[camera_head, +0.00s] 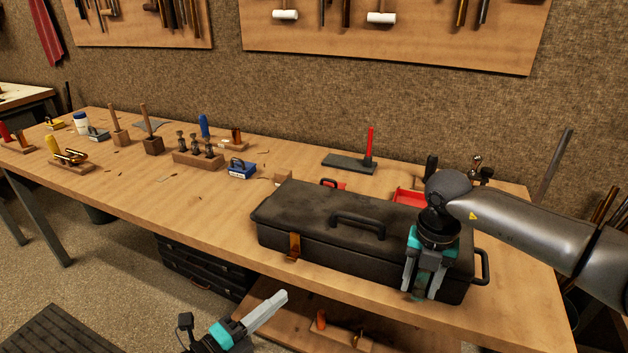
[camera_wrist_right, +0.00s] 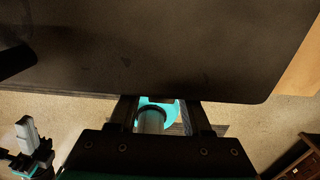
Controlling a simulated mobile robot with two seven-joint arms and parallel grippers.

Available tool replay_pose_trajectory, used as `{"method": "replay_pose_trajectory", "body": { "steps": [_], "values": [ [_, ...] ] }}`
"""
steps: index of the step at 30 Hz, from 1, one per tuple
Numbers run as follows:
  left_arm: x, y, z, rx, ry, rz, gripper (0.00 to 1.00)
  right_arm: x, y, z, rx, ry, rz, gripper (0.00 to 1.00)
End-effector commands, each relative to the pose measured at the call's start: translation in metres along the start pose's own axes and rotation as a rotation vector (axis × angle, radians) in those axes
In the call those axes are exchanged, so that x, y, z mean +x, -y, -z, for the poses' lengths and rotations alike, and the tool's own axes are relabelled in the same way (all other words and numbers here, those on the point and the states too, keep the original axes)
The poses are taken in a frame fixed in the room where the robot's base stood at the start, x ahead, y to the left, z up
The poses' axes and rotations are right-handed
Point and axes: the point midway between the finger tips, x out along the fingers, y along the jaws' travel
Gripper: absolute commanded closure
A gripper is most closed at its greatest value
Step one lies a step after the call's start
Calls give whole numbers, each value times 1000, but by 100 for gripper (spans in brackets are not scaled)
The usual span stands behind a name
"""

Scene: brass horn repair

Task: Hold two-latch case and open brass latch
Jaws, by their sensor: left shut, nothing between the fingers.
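One brass latch (camera_head: 294,246) shows on the left of the front face. The place of the other latch is mostly hidden behind my right gripper (camera_head: 424,290), which points down at the right part of the front face. Its fingers stand apart, also in the right wrist view (camera_wrist_right: 162,115); I cannot tell whether they touch the latch. My left gripper (camera_head: 276,306) is shut and empty, below and in front of the table edge, apart from the case.
Behind the case are a red tray (camera_head: 408,197) and a red-handled tool (camera_head: 369,146) on a grey plate. Blocks and tools (camera_head: 200,156) stand on the left of the table (camera_head: 180,210). A lower shelf (camera_head: 290,325) holds small parts.

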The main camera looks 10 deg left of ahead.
Motion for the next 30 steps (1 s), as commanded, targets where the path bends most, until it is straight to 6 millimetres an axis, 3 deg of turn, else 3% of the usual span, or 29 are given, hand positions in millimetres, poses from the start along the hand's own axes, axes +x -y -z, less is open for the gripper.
{"method": "replay_pose_trajectory", "body": {
  "steps": [4, 14, 30],
  "values": [
    [0, 0, 0, 0, 0, 0, 100, 0, 0, 0, 0, -1, 1, 36],
    [0, 0, 0, 0, 0, 0, 100, -6, 0, 0, 1, 0, 0, 36],
    [0, 0, 0, 0, 0, 0, 100, -105, 0, 0, 0, 1, 0, 36]
  ]
}}
